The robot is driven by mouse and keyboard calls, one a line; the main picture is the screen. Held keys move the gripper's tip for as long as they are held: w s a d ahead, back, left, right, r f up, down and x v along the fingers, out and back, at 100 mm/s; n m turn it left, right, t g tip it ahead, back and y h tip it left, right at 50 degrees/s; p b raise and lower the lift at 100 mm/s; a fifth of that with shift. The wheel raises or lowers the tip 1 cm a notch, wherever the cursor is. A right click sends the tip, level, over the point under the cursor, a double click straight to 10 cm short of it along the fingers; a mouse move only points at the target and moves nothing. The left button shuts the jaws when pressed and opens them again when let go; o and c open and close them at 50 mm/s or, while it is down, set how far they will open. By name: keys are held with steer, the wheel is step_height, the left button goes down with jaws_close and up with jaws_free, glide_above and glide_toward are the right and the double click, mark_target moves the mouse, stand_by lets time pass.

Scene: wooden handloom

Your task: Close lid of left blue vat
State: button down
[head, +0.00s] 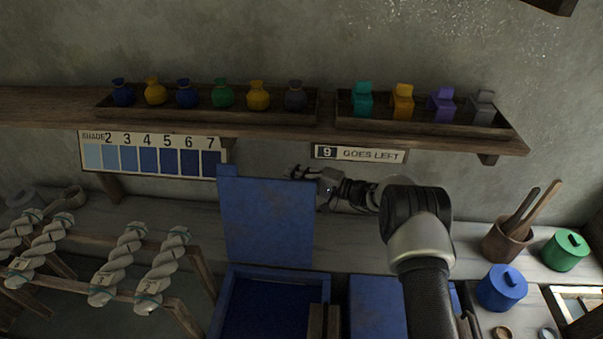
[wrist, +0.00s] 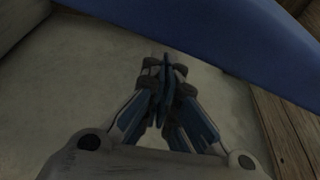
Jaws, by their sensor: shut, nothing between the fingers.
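The left blue vat (head: 222,312) stands at the bottom centre of the head view, with dark blue liquid inside. Its blue lid (head: 266,222) stands raised, almost upright, at the vat's back edge. My gripper (head: 290,173) is shut and empty at the lid's upper right corner, seemingly behind or beside it; I cannot tell whether it touches. In the wrist view my shut fingers (wrist: 165,68) point towards a blue panel (wrist: 230,42), likely the lid, across the top right.
A second blue vat (head: 376,305) with its lid down stands to the right. A shelf (head: 60,108) with pouches and coloured blocks runs above. Twisted yarn skeins (head: 118,262) hang on a rack at left. A blue pot (head: 501,290) and a green pot (head: 565,252) stand at right.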

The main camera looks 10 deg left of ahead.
steer(key=shift+s+d, duration=0.1)
steer(key=shift+s, duration=1.1)
steer(key=shift+s+r, duration=0.1)
steer(key=shift+r, duration=0.05)
